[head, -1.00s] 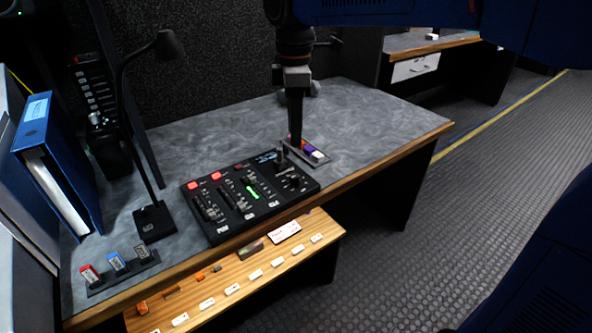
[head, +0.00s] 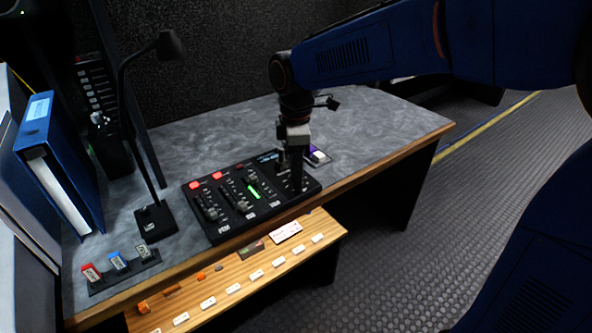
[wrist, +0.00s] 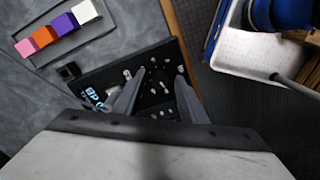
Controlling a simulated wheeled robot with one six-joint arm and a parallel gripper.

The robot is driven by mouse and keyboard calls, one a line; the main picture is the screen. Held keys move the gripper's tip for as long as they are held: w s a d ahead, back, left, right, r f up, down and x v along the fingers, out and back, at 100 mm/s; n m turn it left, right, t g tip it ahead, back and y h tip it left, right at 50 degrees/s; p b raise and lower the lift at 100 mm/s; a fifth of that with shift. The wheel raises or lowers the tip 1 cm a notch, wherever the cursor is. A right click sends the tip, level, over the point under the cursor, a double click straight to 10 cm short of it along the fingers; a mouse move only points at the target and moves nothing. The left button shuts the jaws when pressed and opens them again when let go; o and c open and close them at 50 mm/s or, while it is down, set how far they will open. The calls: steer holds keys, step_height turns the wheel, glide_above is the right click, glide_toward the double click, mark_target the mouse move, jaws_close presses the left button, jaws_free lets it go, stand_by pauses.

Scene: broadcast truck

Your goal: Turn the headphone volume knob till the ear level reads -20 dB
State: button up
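The black mixer console (head: 222,228) lies on the grey desk, with faders, red buttons and a green lit bar. My gripper (head: 296,187) points down over its right end and hides part of that section. In the wrist view my gripper (wrist: 160,78) has its two fingers apart, with nothing seen held between them. Several small pale knobs (wrist: 127,74) show around the fingertips; I cannot tell which is the headphone volume knob or whether a finger touches one. A small display with cyan characters (wrist: 90,96) sits beside the left finger; its reading is not legible.
A strip of coloured blocks (wrist: 64,24) lies behind the console. A desk lamp (head: 154,222) and blue binder (head: 48,165) stand left. A rack of small coloured tags (head: 117,263) is at the front left. A wooden shelf (head: 232,270) with labels juts below. The desk's right side is clear.

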jaws_close()
steer(key=shift+m, duration=0.3)
steer(key=m, duration=0.5)
steer(key=shift+m, duration=0.3)
steer(key=m, duration=0.5)
steer(key=shift+m, duration=0.4)
jaws_free()
